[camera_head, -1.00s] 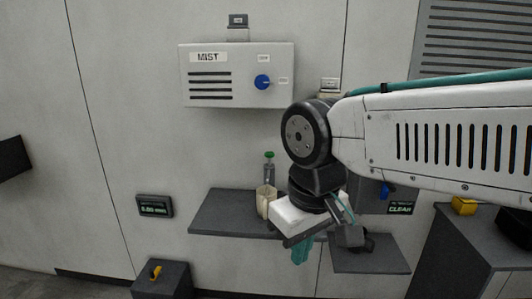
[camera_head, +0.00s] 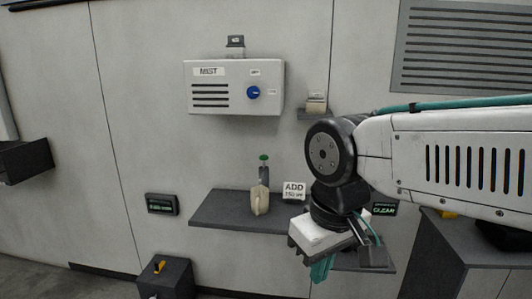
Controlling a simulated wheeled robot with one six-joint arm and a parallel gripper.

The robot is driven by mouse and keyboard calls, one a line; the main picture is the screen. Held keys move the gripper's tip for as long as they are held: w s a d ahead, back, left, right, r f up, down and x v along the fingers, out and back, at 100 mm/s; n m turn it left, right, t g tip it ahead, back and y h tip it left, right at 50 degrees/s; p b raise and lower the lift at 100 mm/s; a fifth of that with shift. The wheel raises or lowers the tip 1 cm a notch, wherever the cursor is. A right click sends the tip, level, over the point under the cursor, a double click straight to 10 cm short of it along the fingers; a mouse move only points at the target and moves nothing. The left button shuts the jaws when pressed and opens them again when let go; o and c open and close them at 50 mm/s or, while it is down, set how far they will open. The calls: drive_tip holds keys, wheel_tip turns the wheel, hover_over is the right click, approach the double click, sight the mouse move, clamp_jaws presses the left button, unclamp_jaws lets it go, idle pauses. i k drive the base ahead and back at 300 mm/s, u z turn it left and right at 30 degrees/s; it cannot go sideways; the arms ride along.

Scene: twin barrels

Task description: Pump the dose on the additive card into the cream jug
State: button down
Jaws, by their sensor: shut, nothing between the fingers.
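The cream jug (camera_head: 260,202) stands upright on a dark wall shelf (camera_head: 223,211). A pump with a green top (camera_head: 264,158) rises at the jug; I cannot tell whether it is behind or above it. The additive card (camera_head: 293,191) stands on the shelf to the right of the jug; it reads "ADD" with a smaller line I cannot read surely. My gripper (camera_head: 320,268) points down, to the right of and lower in the picture than the jug and card, apart from both. Its teal fingers are together and empty.
A white "MIST" box (camera_head: 235,87) with a blue knob hangs above the shelf. A small display (camera_head: 161,204) is on the wall at left. A dark box with a yellow lever (camera_head: 163,277) stands below. A "CLEAR" display (camera_head: 384,209) is right of my wrist.

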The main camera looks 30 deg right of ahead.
sight(264, 158)
drive_tip(key=z, duration=0.2)
drive_tip(key=i, duration=1.1)
drive_tip(key=u, duration=0.6)
